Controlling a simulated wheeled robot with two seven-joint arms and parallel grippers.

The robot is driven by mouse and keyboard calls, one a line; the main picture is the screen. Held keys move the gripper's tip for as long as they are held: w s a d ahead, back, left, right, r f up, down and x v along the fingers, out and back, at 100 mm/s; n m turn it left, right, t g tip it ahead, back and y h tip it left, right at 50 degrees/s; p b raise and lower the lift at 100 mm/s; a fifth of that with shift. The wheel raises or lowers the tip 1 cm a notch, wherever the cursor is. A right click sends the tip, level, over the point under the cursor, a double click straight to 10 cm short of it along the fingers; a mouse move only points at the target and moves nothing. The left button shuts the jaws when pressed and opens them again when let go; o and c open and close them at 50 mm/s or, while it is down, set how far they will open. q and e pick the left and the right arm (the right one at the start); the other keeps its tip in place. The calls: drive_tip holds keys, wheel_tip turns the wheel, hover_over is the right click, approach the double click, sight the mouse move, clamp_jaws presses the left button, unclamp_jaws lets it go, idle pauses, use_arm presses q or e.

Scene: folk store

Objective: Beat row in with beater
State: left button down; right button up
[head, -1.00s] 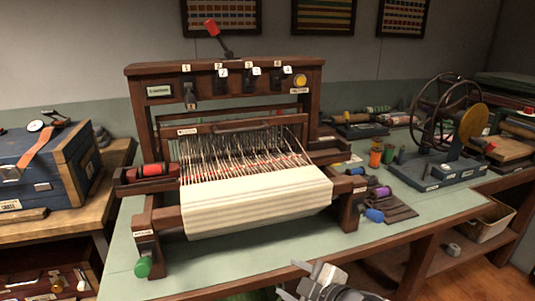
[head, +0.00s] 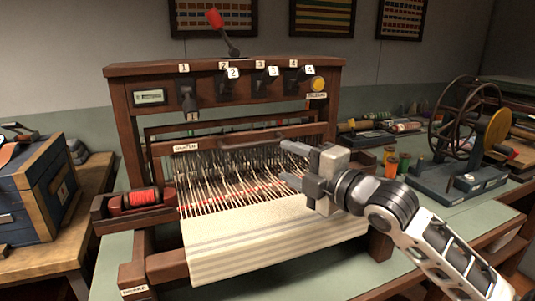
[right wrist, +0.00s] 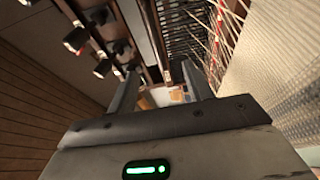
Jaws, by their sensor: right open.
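The loom's beater (head: 232,143) is a horizontal dark wooden bar with a handle, lying across the warp threads (head: 225,180) behind the woven cloth (head: 260,238). My right gripper (head: 291,165) is open and empty. Its two fingers point left over the right part of the warp, close to the beater's right end; whether they touch it I cannot tell. In the right wrist view my right gripper's fingers (right wrist: 160,80) stand apart, with warp threads (right wrist: 220,30) just right of them. My left gripper is not in view.
Numbered levers (head: 187,95) hang from the upper beam, with a red-knobbed lever (head: 216,20) on top. Thread spools (head: 391,158) and a wheeled winder (head: 465,125) stand to the right. A blue chest (head: 30,200) is at left.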

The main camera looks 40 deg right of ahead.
sight(255, 146)
drive_tip(key=w, duration=0.2)
drive_tip(key=w+p, duration=0.1)
drive_tip(key=w, duration=0.2)
drive_tip(key=w+a+p, duration=0.1)
drive_tip(key=w, duration=0.2)
drive_tip(key=shift+r, duration=0.3)
drive_tip(key=shift+w, duration=0.45)
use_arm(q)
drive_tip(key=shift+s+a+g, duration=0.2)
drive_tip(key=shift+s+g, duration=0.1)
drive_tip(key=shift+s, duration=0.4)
use_arm(e)
drive_tip(key=shift+w+a+f, duration=0.1)
drive_tip(key=shift+w, duration=0.05)
clamp_jaws()
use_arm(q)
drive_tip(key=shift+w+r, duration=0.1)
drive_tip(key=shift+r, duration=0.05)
